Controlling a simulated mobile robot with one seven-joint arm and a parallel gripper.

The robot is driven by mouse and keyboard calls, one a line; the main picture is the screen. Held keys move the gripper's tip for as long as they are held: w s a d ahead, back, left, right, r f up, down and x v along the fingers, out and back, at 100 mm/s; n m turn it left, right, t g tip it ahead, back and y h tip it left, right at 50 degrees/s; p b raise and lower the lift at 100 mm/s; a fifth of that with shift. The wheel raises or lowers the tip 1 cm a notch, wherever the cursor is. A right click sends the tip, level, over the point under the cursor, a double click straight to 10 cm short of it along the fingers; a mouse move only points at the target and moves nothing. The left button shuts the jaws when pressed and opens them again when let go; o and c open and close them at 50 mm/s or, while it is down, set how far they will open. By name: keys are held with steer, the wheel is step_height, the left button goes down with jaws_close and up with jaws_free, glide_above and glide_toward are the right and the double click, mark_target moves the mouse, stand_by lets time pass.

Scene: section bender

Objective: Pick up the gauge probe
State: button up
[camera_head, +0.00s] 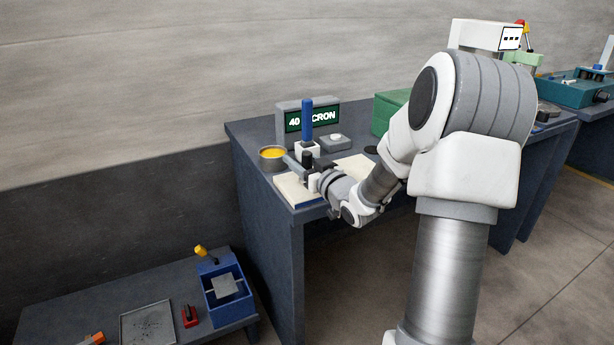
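I take the gauge probe to be the upright blue-handled piece (307,117) in the head view. It stands in front of a grey display box (334,114) with a green screen, partly covering its text, "40 …CRON". A white block (307,149) is at the foot of the blue handle. My gripper (303,164) is just in front of and below the white block, low over a pale board (292,190). The fingers are small and overlap dark parts, so I cannot tell whether they are open or touching anything.
A round tin with yellow contents (272,154) stands left of my gripper. A small white-topped piece (336,139) is at its right, and a green box (390,108) is behind my arm. A lower bench (75,300) holds a blue fixture (223,290) and a grey tray (147,325).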

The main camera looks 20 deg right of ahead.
jaws_close()
